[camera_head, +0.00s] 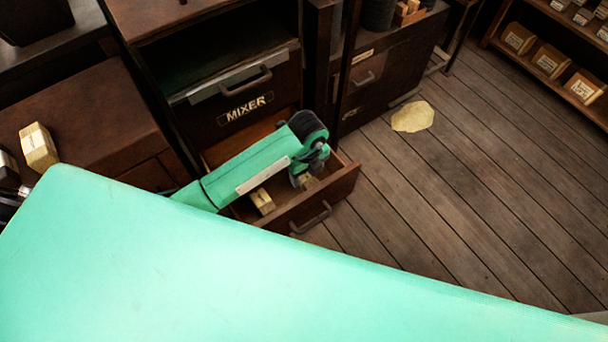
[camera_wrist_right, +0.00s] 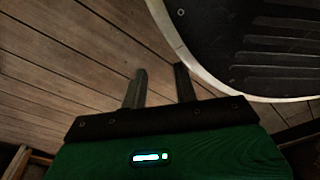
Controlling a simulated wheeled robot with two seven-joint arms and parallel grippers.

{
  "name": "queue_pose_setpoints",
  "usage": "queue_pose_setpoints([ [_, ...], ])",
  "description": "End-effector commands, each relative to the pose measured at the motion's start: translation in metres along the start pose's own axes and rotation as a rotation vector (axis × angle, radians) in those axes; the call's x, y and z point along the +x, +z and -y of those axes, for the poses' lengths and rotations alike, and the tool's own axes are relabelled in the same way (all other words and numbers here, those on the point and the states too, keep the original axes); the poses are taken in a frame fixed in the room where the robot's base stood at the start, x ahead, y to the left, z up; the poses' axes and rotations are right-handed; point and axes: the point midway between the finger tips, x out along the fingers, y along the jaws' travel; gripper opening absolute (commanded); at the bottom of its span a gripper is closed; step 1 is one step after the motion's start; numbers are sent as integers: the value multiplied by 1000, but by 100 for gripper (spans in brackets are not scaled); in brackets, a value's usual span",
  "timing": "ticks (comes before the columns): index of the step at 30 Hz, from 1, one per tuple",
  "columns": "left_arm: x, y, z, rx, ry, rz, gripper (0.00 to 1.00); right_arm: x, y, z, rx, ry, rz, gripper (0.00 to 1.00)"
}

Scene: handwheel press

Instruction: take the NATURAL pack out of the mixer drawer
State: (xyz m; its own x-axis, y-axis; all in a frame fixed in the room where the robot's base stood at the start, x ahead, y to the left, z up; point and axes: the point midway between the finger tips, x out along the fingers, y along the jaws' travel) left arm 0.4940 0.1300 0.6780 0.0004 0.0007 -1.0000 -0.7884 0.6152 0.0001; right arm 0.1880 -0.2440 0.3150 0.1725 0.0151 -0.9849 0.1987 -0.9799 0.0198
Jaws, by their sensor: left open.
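The mixer drawer (camera_head: 343,185) is pulled open below the front marked MIXER (camera_head: 245,108). My left gripper (camera_head: 305,182) is open and points down into the drawer near its right end. A small tan pack (camera_head: 263,202) lies in the drawer, left of the gripper. Another tan piece (camera_head: 311,184) shows just by the fingertips, partly hidden by them; I cannot tell whether they touch it. No label can be read on either, so I cannot tell which is NATURAL. My right gripper (camera_wrist_right: 161,78) is open and empty above the floor in the right wrist view.
A tan block (camera_head: 39,148) stands on the brown cabinet at left. A yellowish patch (camera_head: 412,116) lies on the plank floor. A shelf (camera_head: 560,62) with several labelled packs is at upper right. My own teal body hides the foreground.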

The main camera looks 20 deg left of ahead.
Motion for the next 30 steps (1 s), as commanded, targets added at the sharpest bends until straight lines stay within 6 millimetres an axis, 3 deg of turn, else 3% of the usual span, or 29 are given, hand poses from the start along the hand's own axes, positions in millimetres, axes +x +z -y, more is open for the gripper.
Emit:
queue_pose_setpoints([
  [6, 28, 2, 0, -2, 1, -1, 65, 5, 19, -6, -4, 6, 22, 30],
  [14, 31, 2, 0, -2, 0, -1, 65, 5, 18, -5, -4, 6, 20, 30],
  [22, 31, 2, 0, -2, 0, -1, 16, 4, 11, -2, -2, 3, 11, 30],
  [30, 29, 2, 0, -2, -1, 0, 16, 4, 10, -1, -1, 2, 12, 30],
])
